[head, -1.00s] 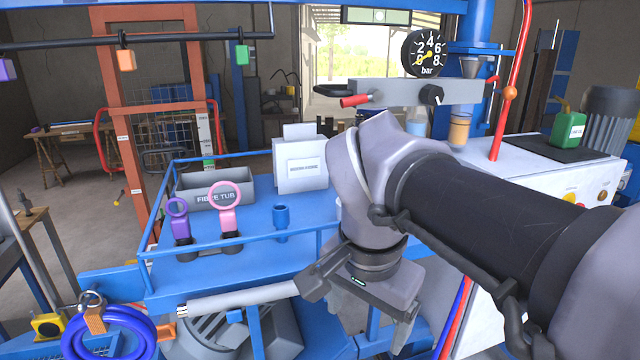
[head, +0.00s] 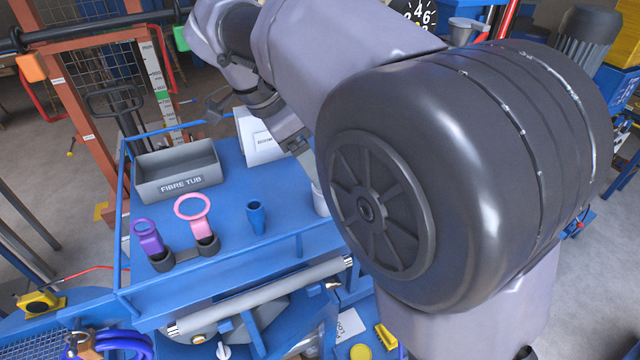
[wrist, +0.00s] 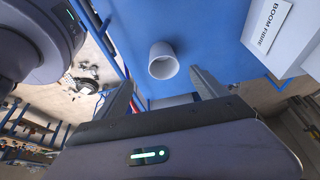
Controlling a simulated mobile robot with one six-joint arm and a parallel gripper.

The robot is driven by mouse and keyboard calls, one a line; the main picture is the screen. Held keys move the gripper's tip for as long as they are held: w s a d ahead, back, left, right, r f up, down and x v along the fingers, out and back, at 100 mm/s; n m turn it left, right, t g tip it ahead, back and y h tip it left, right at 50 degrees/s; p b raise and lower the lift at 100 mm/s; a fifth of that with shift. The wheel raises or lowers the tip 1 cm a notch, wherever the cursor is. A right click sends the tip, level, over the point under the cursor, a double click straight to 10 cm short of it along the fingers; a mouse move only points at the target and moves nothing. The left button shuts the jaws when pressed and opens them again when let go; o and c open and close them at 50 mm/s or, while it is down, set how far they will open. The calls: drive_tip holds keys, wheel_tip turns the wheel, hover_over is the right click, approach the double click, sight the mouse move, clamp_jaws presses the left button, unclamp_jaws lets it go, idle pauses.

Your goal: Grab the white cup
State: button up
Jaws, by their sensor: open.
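The white cup (wrist: 163,62) stands on the blue deck (wrist: 150,25) in the wrist view, its round opening showing. In the head view only a strip of the white cup (head: 320,199) shows beside my arm, which hides the rest. My gripper (wrist: 163,84) is open and empty in the wrist view. Its fingers point toward the cup, one to each side in the picture, and the cup appears beyond the gap between them. In the head view my gripper (head: 254,124) is over the rear of the deck, partly hidden by my own arm.
A white box (head: 260,139) stands behind the cup. A grey fibre tub (head: 180,185), purple ring tool (head: 149,238), pink ring tool (head: 205,232) and small blue cup (head: 256,217) are to the left. A blue rail (head: 300,243) edges the deck.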

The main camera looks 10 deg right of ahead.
drive_tip(key=f, duration=0.1)
drive_tip(key=w+d+f, duration=0.1)
drive_tip(key=f, duration=0.1)
drive_tip(key=w+d+f, duration=0.1)
drive_tip(key=f, duration=0.1)
drive_tip(key=shift+w+d+f, duration=0.1)
drive_tip(key=shift+w+f, duration=0.05)
drive_tip(key=shift+f, duration=0.1)
drive_tip(key=d+f, duration=0.1)
drive_tip(key=f, duration=0.2)
drive_tip(key=d+f, duration=0.1)
drive_tip(key=shift+s+d+f, duration=0.15)
drive_tip(key=shift+s+d, duration=0.2)
drive_tip(key=shift+s, duration=0.05)
drive_tip(key=shift+w+f, duration=0.15)
drive_tip(key=shift+w, duration=0.05)
drive_tip(key=shift+s, duration=0.25)
drive_tip(key=c, duration=0.5)
drive_tip(key=shift+w, duration=0.1)
drive_tip(key=c, duration=0.9)
